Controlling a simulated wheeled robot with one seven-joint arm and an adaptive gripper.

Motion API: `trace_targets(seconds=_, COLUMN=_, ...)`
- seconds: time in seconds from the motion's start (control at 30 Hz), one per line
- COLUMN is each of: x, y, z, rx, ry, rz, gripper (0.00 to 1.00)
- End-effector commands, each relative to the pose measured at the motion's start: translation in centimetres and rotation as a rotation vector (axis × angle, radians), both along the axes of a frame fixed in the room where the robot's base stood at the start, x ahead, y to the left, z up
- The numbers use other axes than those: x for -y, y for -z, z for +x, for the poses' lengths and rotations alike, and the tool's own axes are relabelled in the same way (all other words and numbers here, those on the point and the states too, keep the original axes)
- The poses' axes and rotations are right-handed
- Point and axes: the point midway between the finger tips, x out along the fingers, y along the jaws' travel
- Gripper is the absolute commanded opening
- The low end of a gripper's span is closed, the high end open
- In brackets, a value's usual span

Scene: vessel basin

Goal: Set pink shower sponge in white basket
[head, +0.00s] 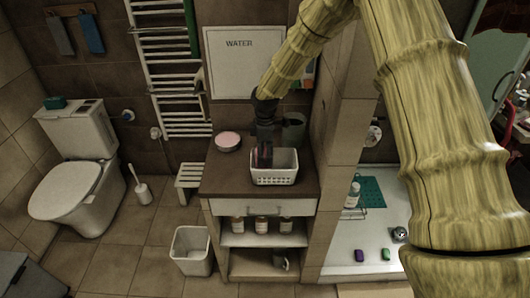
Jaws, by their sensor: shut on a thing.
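My gripper (263,157) is dark and points down at the left part of the white basket (275,178) on the dark counter. Its fingertips are low, at or just inside the basket's rim. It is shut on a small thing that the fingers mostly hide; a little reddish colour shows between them. I cannot tell for sure whether this is the pink shower sponge, or whether it touches the basket floor. A round, pale pink thing (228,140) lies on the counter to the left of the basket, apart from it.
A dark grey cup (293,130) stands behind the basket. A white framed sign (245,62) and a towel rack (173,70) are on the wall. Several bottles (261,225) stand on the shelf below. A tiled partition (338,130) rises close on the right. The counter's front left is clear.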

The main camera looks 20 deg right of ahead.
Motion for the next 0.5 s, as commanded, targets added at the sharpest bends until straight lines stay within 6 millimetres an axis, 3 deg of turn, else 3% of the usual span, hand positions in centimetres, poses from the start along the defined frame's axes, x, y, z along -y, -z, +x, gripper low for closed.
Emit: trace_targets(seconds=0.5, x=-0.14, y=1.08, z=0.0, rx=0.0, ry=-0.002, rz=0.0, gripper=0.61)
